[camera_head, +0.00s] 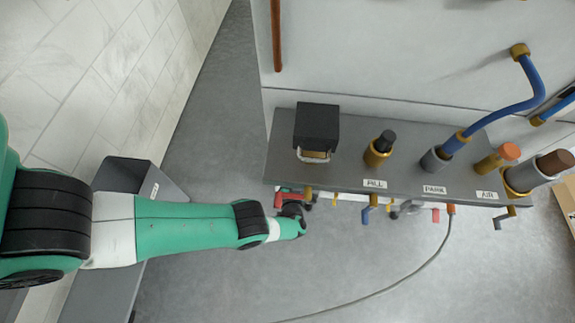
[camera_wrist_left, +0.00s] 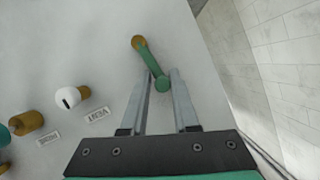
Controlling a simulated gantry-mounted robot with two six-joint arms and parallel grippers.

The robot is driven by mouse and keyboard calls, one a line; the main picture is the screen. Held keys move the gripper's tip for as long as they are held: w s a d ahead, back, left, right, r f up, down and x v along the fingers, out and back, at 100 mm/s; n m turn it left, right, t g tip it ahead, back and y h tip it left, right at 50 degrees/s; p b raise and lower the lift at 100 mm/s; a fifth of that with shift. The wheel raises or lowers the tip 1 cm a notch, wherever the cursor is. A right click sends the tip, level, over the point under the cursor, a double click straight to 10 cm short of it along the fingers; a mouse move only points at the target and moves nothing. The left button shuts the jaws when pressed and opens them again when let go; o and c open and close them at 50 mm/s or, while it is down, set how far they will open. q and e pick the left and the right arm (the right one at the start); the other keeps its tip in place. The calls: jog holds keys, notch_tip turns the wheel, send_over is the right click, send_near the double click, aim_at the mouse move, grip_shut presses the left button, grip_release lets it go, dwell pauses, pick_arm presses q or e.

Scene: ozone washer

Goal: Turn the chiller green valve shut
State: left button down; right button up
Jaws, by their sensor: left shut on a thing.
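The green valve (camera_wrist_left: 151,62) is a green lever handle on a brass stem, standing out from a pale panel in the left wrist view. My left gripper (camera_wrist_left: 162,82) has its two fingers on either side of the handle's free end and is shut on it. In the head view my left gripper (camera_head: 293,211) is at the front edge of the grey shelf, near its left end. The green valve cannot be made out there. My right gripper is not in view.
The grey shelf (camera_head: 345,176) carries a black box (camera_head: 317,127), hoses and labelled fittings. A red handle (camera_head: 288,198) and a blue lever (camera_head: 368,211) hang at its front edge. A white knob (camera_wrist_left: 70,98) is left of the green valve. A cable crosses the floor.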

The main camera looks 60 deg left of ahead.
pick_arm(q)
jog(key=shift+w+d+f+m+g+b, duration=0.1)
jog(key=shift+f+m+g+b, duration=0.1)
jog(key=shift+m+g+b, duration=0.15)
jog(key=shift+r, duration=0.1)
dwell(0.3)
jog(key=c, duration=1)
grip_release()
jog(key=shift+o, duration=1.1)
jog(key=shift+s, duration=0.2)
jog(key=shift+w+r, duration=0.1)
jog(key=shift+w, duration=0.05)
jog(key=shift+d+r, duration=0.1)
jog(key=shift+d, duration=0.05)
jog(key=p+v, duration=0.4)
jog(key=v, duration=0.7)
jog(key=shift+d+f, duration=0.2)
jog(key=shift+f, duration=0.05)
